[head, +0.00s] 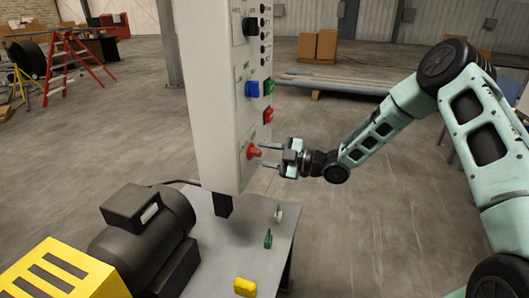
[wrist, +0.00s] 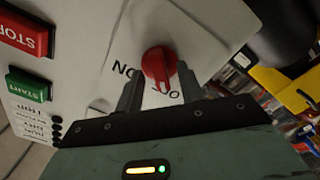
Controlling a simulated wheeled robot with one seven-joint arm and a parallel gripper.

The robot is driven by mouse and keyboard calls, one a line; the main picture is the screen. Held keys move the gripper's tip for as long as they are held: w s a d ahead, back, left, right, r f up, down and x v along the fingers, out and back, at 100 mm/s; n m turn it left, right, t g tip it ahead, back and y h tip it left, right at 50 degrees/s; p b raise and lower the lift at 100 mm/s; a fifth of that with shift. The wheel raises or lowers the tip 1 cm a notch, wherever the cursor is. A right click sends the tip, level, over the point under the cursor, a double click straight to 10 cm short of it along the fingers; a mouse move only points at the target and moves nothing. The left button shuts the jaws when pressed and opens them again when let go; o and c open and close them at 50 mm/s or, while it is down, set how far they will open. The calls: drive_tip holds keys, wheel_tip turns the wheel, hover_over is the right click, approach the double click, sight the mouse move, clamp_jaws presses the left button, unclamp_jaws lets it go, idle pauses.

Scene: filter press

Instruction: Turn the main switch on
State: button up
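The main switch is a red rotary knob (head: 254,152) low on the front of the white control panel (head: 222,100). In the wrist view the red knob (wrist: 157,62) is at the upper middle, its ridge pointing down the picture toward my gripper. An upside-down "ON" label is left of it; a second label, partly covered, is below right and starts with "O". My gripper (head: 268,154) is open right in front of the knob. In the wrist view its fingers (wrist: 160,92) stand on either side of the knob's lower end; I cannot tell whether they touch it.
Red STOP (wrist: 24,34) and green START (wrist: 28,85) buttons are on the same panel. Below the panel is a grey table (head: 238,245) with a black motor (head: 145,235), a yellow block (head: 245,287) and a small green part (head: 268,239).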

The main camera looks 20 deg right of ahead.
drive_tip(key=shift+w+a, duration=0.15)
clamp_jaws()
